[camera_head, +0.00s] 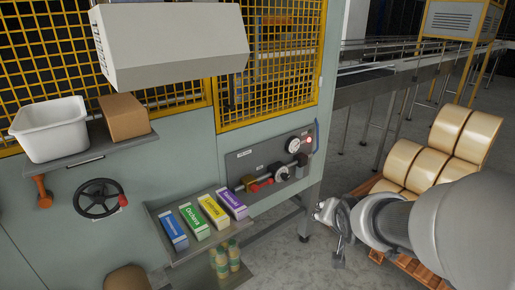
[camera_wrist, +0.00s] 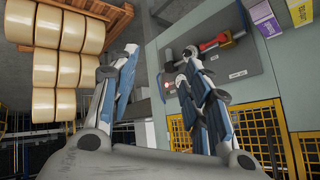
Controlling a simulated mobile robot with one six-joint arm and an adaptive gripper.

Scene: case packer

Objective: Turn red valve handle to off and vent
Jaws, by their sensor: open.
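The red valve handle (camera_head: 261,185) is on a grey panel (camera_head: 240,163) low on the machine's front, beside a small brass-coloured part (camera_head: 248,181). It lies roughly along the pipe line. In the wrist view the red handle (camera_wrist: 214,43) appears upside down, beyond the right finger's tip. My gripper (camera_head: 334,214) is right of the panel in the head view, apart from it. In the wrist view my gripper (camera_wrist: 158,54) has its fingers spread, with nothing between them. The right finger covers part of the panel.
A round gauge (camera_head: 293,145) and lit red lamp (camera_head: 308,139) are on the panel. Left of it, a shelf (camera_head: 174,254) holds several coloured boxes. A black handwheel (camera_head: 100,198) is further left. Large tan rolls (camera_head: 428,137) on a pallet stand at right, near my arm.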

